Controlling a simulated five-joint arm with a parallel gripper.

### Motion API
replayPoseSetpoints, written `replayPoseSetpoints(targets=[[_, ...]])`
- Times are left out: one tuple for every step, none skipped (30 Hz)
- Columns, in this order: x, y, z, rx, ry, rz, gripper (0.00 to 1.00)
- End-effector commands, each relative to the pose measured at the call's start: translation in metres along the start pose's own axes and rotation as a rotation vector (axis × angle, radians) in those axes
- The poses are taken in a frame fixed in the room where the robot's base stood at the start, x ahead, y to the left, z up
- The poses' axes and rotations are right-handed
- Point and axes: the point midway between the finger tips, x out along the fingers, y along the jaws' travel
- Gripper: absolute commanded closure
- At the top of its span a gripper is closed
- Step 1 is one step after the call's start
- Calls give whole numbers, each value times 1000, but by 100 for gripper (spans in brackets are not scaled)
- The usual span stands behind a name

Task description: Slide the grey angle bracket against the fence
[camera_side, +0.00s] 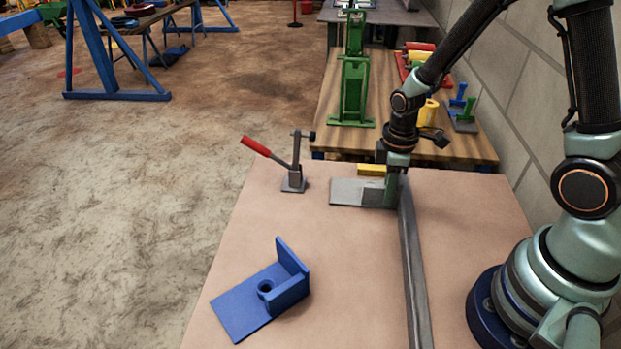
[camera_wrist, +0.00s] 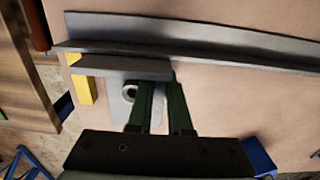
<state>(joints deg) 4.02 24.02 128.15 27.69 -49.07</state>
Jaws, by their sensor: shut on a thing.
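The grey angle bracket (camera_side: 352,191) lies on the tan tabletop, its flat base toward the left in the side view. In the wrist view its upright plate (camera_wrist: 120,66) runs alongside the fence (camera_wrist: 200,42), and a round boss with a hole sits on its base. The fence is a long dark grey bar, also in the side view (camera_side: 413,270). The bracket is right beside it; I cannot tell whether they touch. My gripper (camera_side: 391,192) is shut on the bracket at the fence side. Its green fingers (camera_wrist: 163,95) hide part of the bracket.
A yellow block (camera_side: 371,169) sits at the bracket's far end. A toggle clamp (camera_side: 292,178) with a red handle stands to the left. A blue bracket (camera_side: 236,308) lies on the front of the table. The tabletop between them is clear.

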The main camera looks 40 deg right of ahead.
Motion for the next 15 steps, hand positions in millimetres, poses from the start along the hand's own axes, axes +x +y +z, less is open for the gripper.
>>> replayPoseSetpoints(targets=[[0, 0, 1, 1, -2, -2, 100], [0, 0, 1, 2, -2, -2, 100], [0, 1, 1, 2, -2, -3, 100], [0, 2, 1, 2, -2, -3, 100], [0, 3, 1, 2, -2, -3, 100], [0, 4, 1, 2, -3, -3, 100], [0, 6, 1, 3, -3, -3, 100], [0, 7, 1, 3, -3, -3, 100], [0, 9, 1, 3, -3, -3, 100], [0, 10, 1, 4, -2, -3, 100], [0, 12, 1, 4, -2, -3, 100], [0, 13, 2, 4, -3, -3, 100], [0, 14, 2, 4, -3, -3, 100], [0, 16, 2, 4, -3, -4, 100], [0, 17, 2, 3, -3, -4, 100]])
